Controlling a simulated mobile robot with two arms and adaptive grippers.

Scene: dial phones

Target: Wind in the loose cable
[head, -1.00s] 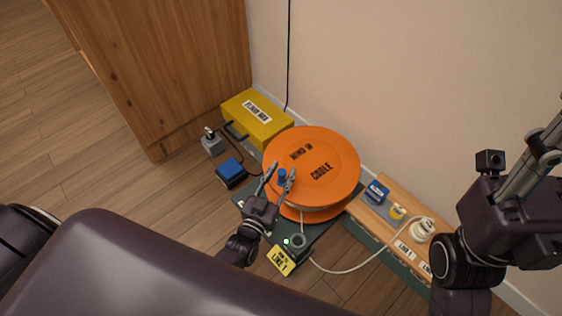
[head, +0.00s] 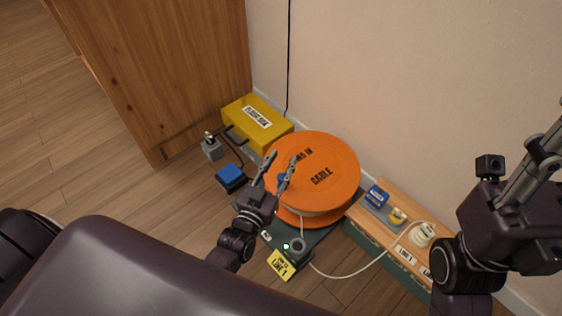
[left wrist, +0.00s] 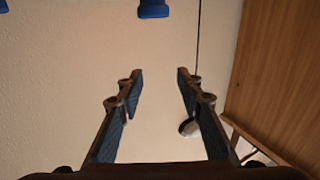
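A large orange reel (head: 330,160), labelled "WIND IN" and "CABLE", lies on a dark base (head: 315,236). A blue knob (head: 283,179) stands on its upper face, partly hidden by my left gripper. White loose cable (head: 350,270) runs from the reel side past a round grey guide (head: 298,245), sags over the floor and rises to a white plug (head: 422,234). My left gripper (head: 279,157) is open over the reel's left part, its fingers empty in the left wrist view (left wrist: 160,75). A blue piece (left wrist: 154,9) shows above them there. My right gripper's fingertips are out of frame.
A yellow case (head: 256,122) stands behind the reel by the wall. A blue box (head: 230,177) and a grey switch (head: 212,147) are on the floor. A wooden-topped bench (head: 400,240) bears small blue and yellow items. A yellow "LINE 1" tag (head: 281,265) is in front.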

